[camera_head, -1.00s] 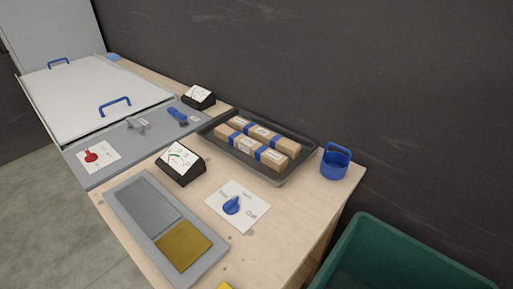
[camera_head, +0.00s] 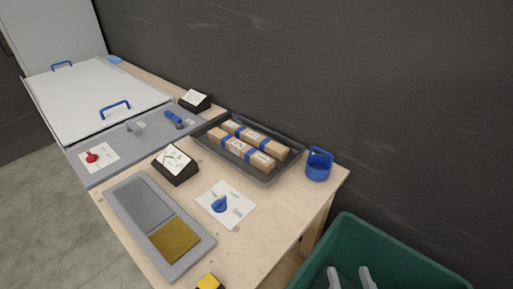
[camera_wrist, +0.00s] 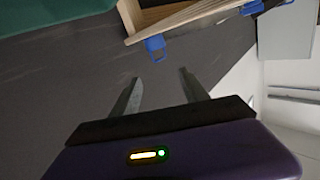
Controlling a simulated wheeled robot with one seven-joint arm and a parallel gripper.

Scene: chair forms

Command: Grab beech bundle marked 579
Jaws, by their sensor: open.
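Two wooden bundles with blue bands and white labels lie side by side in a dark tray (camera_head: 262,177) on the table. The label numbers are too small to read, so I cannot tell which is 579. My gripper (camera_head: 349,272) shows at the bottom right in the head view, over the green bin, away from the tray. In the wrist view my gripper (camera_wrist: 158,80) is open with nothing between its fingers.
A blue handled cup (camera_head: 318,165) stands right of the tray at the table corner. A green bin (camera_head: 400,250) is at lower right.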

